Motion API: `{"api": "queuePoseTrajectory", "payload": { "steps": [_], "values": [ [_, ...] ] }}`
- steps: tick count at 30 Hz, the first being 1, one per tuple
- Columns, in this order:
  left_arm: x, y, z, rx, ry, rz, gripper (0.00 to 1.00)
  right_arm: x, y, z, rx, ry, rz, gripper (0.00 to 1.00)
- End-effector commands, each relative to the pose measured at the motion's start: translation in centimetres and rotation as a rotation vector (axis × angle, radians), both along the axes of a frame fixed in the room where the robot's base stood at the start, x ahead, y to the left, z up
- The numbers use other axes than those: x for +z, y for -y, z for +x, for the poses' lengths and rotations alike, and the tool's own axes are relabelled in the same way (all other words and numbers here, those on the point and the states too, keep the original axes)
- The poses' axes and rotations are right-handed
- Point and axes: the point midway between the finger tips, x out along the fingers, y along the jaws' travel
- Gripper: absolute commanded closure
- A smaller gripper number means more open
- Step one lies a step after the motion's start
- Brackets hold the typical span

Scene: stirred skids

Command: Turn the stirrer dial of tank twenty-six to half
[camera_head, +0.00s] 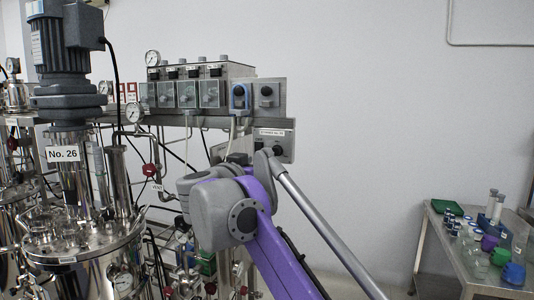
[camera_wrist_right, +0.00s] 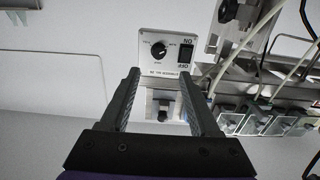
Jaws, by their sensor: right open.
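Tank twenty-six (camera_head: 85,262) is the steel vessel at the left, with a "No. 26" plate. Its stirrer panel (camera_head: 287,150) is on the wall rail, partly hidden by my right arm; its label looks like "STIRRER No. 26". In the right wrist view the panel (camera_wrist_right: 147,68) appears upside down, with a round black dial (camera_wrist_right: 158,51) and a black ON/OFF switch (camera_wrist_right: 186,57) beside it. The dial's exact setting is too small to tell. My right gripper (camera_wrist_right: 160,76) is open and empty, its fingertips spread toward the panel's dial. My left gripper is not in view.
A grey box with a knob (camera_head: 266,96) and one with a blue-framed knob (camera_head: 239,97) sit above the panel. Clear-fronted boxes (camera_head: 187,94) line the rail leftward. A side table (camera_head: 428,235) with labware stands at right. The wall between is bare.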

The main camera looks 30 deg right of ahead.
Motion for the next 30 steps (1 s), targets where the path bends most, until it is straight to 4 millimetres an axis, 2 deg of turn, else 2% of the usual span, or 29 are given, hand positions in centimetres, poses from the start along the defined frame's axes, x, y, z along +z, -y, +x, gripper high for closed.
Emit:
{"api": "queuePoseTrajectory", "payload": {
  "steps": [5,15,21,30],
  "values": [
    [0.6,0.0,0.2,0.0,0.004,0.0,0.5,0.1,1.9,1.4,-0.006,0.001,-0.001,0.38],
    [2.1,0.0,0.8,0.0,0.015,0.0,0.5,0.2,6.6,5.4,-0.003,0.002,-0.001,0.38],
    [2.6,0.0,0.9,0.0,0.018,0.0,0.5,0.1,7.9,6.6,-0.001,0.002,-0.001,0.38],
    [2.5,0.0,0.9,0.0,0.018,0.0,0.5,0.0,8.0,6.8,0.0,0.001,0.0,0.38]
  ]
}}
